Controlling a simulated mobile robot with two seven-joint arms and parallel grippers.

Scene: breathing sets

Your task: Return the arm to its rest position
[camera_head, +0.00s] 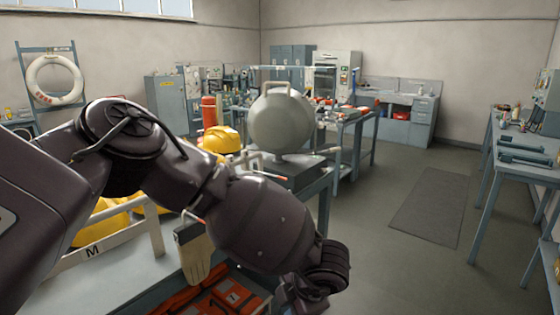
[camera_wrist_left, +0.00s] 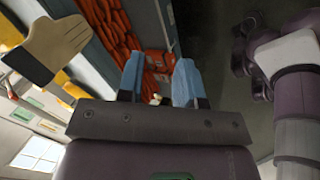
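My left arm (camera_head: 250,215) comes in from the left of the head view and reaches across a work table, bent, with its wrist low at the bottom centre. The fingers do not show clearly there. In the left wrist view my left gripper (camera_wrist_left: 158,82) has two blue fingers standing apart with a gap between them, and I see nothing held. They point toward orange-red packs (camera_wrist_left: 153,42) beyond. My right gripper does not show clearly in either view.
Orange packs (camera_head: 215,298) lie in a bin under the arm. A tan glove (camera_head: 196,260) hangs close beside it. Yellow helmets (camera_head: 222,140) and a grey rounded case (camera_head: 281,122) stand behind. Open floor with a dark mat (camera_head: 428,205) lies to the right.

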